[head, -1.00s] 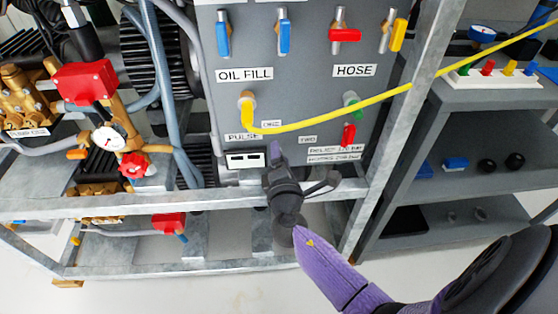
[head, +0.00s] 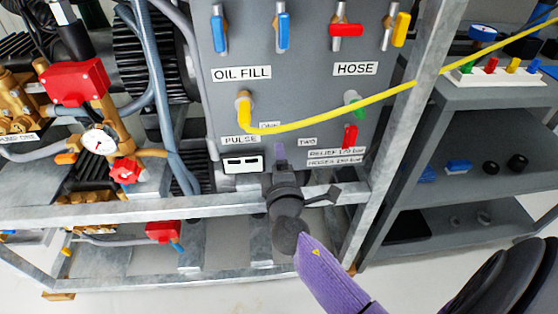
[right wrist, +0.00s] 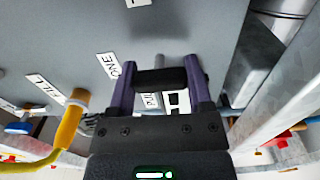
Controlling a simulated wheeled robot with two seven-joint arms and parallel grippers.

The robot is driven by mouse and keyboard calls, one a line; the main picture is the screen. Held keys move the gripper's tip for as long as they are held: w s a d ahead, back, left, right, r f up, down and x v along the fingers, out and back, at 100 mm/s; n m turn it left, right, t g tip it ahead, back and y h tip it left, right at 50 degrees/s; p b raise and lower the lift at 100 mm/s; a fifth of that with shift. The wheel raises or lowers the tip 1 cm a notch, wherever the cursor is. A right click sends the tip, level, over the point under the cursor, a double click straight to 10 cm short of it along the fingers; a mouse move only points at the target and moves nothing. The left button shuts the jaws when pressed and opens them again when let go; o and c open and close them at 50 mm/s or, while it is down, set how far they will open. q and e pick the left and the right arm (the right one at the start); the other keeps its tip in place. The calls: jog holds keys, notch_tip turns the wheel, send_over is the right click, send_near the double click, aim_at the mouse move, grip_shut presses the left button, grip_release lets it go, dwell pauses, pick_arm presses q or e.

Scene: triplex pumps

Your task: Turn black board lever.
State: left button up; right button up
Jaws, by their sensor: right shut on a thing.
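The grey board (head: 290,90) carries the black lever (right wrist: 160,77), which shows in the right wrist view as a short dark handle in front of the panel, near the ONE label (right wrist: 109,66). My right gripper (head: 281,153) is at the lower middle of the board, in front of the area between the ONE and TWO labels. In the right wrist view its two purple fingers (right wrist: 158,82) are on either side of the lever, closed on it. In the head view my gripper hides the lever. My left gripper is not in view.
A yellow hose (head: 330,117) crosses the board above my gripper. Blue, red and yellow levers line the board's top. A red-handled valve (head: 350,135) is right of my gripper. The metal frame rail (head: 130,208) runs below it, and an upright post (head: 408,120) stands at the right.

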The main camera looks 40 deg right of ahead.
jog(key=o, duration=1.3)
jog(key=p+v, duration=0.1)
jog(key=v, duration=0.9)
jog(key=shift+f, duration=0.1)
